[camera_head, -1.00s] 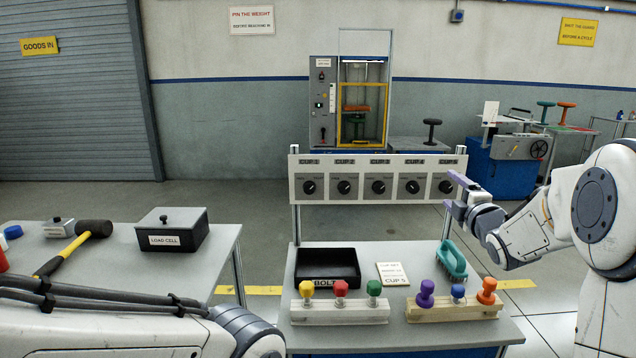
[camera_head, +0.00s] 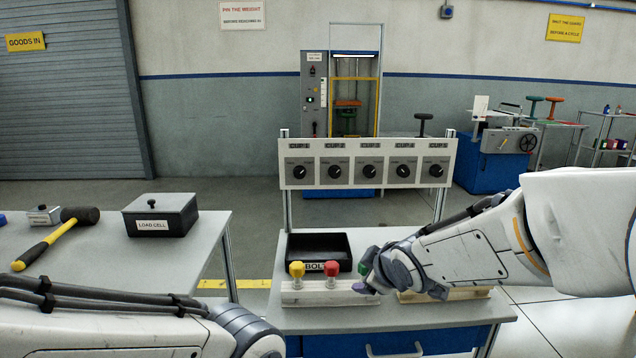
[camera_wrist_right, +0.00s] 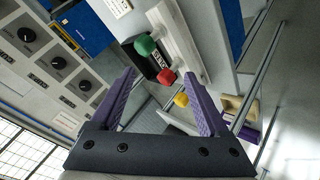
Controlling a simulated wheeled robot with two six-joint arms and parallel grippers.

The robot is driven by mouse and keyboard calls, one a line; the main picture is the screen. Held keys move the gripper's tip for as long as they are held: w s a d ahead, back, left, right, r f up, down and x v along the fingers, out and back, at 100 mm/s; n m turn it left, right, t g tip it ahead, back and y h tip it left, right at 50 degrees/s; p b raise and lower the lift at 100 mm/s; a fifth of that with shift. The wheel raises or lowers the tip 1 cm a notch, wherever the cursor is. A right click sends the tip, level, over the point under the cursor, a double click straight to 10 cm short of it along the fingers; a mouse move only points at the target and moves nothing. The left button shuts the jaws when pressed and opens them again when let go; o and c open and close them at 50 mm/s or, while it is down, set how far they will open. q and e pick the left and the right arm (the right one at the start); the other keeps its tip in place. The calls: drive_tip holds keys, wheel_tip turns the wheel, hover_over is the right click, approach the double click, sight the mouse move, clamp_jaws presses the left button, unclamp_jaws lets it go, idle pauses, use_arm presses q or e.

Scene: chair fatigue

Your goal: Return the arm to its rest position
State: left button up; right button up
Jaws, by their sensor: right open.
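My right gripper (camera_head: 366,275) is over the bench in the head view, beside the right end of the left peg rack. Its purple fingers are spread and empty in the right wrist view (camera_wrist_right: 165,105). The rack (camera_head: 316,297) holds a yellow knob (camera_head: 297,269) and a red knob (camera_head: 331,268). A green knob (camera_head: 363,267) is partly hidden by the gripper. The wrist view shows the green (camera_wrist_right: 145,44), red (camera_wrist_right: 166,77) and yellow (camera_wrist_right: 181,99) knobs beyond the fingers. My left forearm crosses the bottom left; its gripper is out of view.
The dial panel (camera_head: 367,163) stands behind the bench. A black bolt tray (camera_head: 319,238) lies behind the rack. My right arm hides most of a second rack (camera_head: 470,294). A load cell box (camera_head: 161,215) and hammer (camera_head: 58,238) are on the left table.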

drive_tip(key=s+a+f+m+g+b, duration=0.1)
drive_tip(key=s+a+f+g, duration=0.2)
drive_tip(key=s, duration=0.7)
drive_tip(key=s+a+f+m+g+b, duration=0.1)
drive_tip(key=s+f+m+g+b, duration=0.3)
drive_tip(key=s, duration=0.6)
drive_tip(key=s+a+f+n+g+p, duration=0.1)
drive_tip(key=s+f+g, duration=0.1)
drive_tip(key=s+f, duration=0.55)
wheel_tip(320, 180, up, 31)
drive_tip(key=s+p, duration=0.2)
drive_tip(key=p, duration=2.6)
drive_tip(key=shift+s+f+m+g+h, duration=0.2)
drive_tip(key=shift+s+m+g+h, duration=0.1)
drive_tip(key=shift+h, duration=0.1)
